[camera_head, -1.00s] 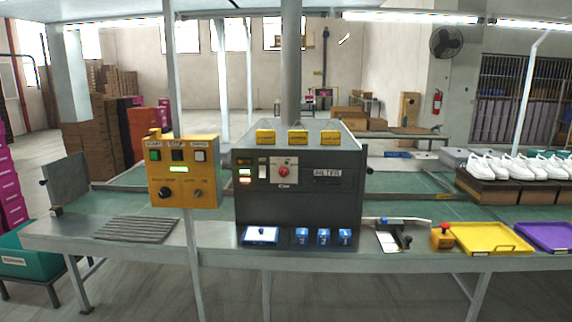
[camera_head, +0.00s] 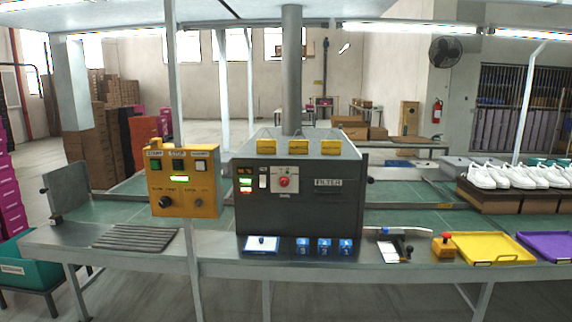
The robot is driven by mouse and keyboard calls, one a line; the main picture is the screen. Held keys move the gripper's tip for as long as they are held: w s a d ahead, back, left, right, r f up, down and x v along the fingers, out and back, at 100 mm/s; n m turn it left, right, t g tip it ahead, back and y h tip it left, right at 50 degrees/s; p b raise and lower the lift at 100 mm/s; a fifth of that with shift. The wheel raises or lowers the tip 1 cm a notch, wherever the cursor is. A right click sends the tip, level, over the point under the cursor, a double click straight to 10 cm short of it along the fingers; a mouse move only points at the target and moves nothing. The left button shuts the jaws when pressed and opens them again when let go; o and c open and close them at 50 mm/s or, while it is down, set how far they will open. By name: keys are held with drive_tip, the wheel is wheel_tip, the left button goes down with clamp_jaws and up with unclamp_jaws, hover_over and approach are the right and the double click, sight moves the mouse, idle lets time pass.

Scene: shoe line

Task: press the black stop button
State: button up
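A yellow control box (camera_head: 183,187) is mounted on a grey upright post at the front left of the bench. Its top row has a green button (camera_head: 156,165) at left, the black stop button (camera_head: 178,165) in the middle under a label that reads like "STOP", and a pale button (camera_head: 201,164) at right. Nothing covers the stop button. My gripper is not in view.
A dark filter machine (camera_head: 300,197) with a red knob (camera_head: 284,182) stands right of the control box. A ribbed grey mat (camera_head: 135,237) lies at left on the bench. A yellow tray (camera_head: 493,249) and a purple tray (camera_head: 548,246) lie at right. White shoes (camera_head: 510,176) stand beyond.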

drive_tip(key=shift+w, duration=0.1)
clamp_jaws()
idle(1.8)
